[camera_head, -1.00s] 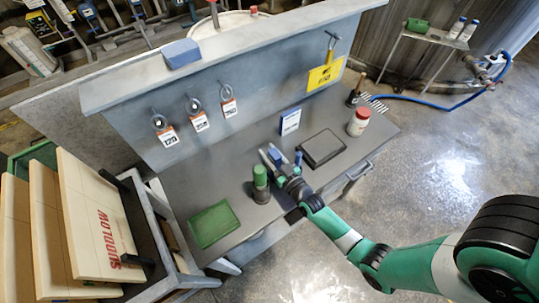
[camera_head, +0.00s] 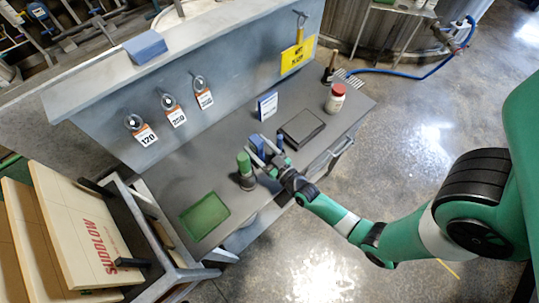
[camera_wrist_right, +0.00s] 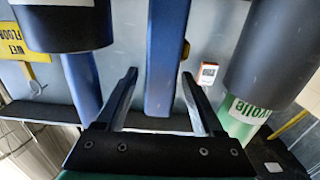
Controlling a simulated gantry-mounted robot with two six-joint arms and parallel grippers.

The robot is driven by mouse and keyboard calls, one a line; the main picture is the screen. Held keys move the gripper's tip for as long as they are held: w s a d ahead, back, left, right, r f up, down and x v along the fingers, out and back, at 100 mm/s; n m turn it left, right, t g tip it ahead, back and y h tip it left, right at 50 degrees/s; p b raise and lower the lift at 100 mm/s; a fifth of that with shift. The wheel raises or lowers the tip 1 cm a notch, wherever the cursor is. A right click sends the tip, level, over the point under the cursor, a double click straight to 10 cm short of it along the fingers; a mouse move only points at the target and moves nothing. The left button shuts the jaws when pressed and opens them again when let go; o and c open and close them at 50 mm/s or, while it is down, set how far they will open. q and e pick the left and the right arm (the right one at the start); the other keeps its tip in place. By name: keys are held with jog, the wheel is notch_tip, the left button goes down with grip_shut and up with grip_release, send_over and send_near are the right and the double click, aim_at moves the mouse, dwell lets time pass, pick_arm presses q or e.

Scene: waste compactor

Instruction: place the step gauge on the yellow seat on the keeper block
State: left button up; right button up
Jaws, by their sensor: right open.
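My right gripper (camera_head: 266,152) is over the workbench, between a green-topped bottle (camera_head: 244,163) and a small blue item (camera_head: 280,140). Its fingers are apart. In the right wrist view an upright blue bar (camera_wrist_right: 166,60) with a brownish-yellow strip (camera_wrist_right: 186,48) at its edge stands between the fingers, with space on both sides. It may be the step gauge; I cannot tell for sure, nor whether it touches a finger. I cannot make out the keeper block or its yellow seat. My left gripper is not in view.
Close beside the fingers in the wrist view are a dark-and-blue cylinder (camera_wrist_right: 72,30) and a dark-and-green bottle (camera_wrist_right: 262,65). A green tray (camera_head: 205,216), a black case (camera_head: 302,127), a blue-and-white card (camera_head: 267,105) and a red-capped jar (camera_head: 335,98) are on the bench.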

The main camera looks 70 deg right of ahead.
jog(key=v, duration=0.8)
jog(key=shift+r+p, duration=0.1)
jog(key=shift+p, duration=0.2)
jog(key=shift+o, duration=0.4)
jog(key=x, duration=0.9)
jog(key=shift+r, duration=0.1)
grip_shut()
